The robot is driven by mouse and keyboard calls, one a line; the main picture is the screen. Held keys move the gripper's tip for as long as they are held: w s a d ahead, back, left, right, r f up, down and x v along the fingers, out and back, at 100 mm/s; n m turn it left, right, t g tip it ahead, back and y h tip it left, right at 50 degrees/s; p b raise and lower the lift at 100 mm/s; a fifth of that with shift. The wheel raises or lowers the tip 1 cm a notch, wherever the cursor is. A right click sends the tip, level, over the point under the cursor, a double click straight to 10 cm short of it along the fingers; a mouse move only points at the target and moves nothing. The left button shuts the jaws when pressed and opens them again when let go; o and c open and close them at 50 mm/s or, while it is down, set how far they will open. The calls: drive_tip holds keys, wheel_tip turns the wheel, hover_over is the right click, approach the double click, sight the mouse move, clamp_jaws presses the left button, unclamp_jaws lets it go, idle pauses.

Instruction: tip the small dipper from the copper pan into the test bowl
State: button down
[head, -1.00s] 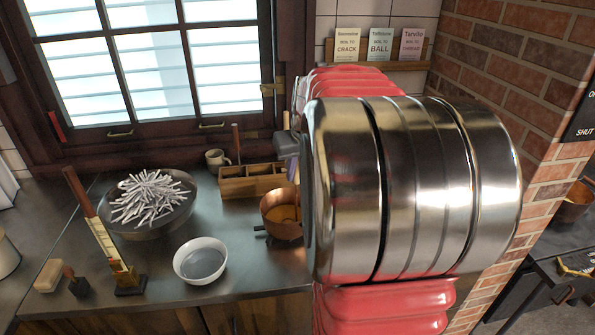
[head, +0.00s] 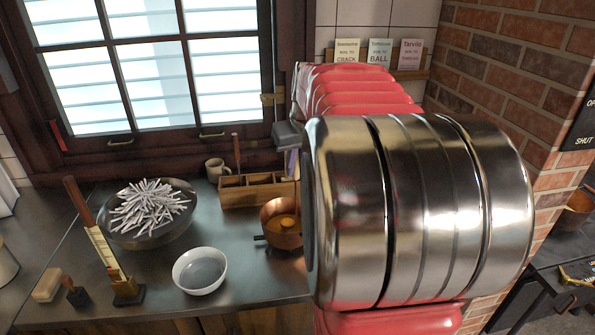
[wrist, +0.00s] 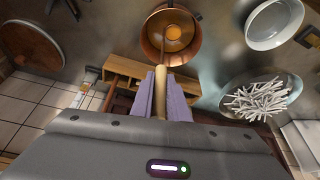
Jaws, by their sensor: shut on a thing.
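The copper pan (head: 270,212) stands on the counter left of my arm and holds amber liquid; the wrist view shows it (wrist: 150,45) at top centre. My gripper (wrist: 161,85) is shut on the small dipper's pale wooden handle (wrist: 160,92), between two purple fingers. In the head view the gripper (head: 291,162) is above the pan, partly hidden by my arm. The dipper's cup (wrist: 172,33) is over or in the pan; I cannot tell its exact height. The test bowl (head: 178,279), white with grey-looking contents, stands left and in front of the pan; it also shows in the wrist view (wrist: 251,38).
A wooden box (head: 245,197) stands behind the pan, with a mug (head: 214,167) near it. A wide bowl of white sticks (head: 140,235) is at the left. Bare counter lies between bowl and pan.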

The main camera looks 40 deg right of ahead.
drive_tip(key=shift+r, duration=4.85)
drive_tip(key=shift+s, duration=0.1)
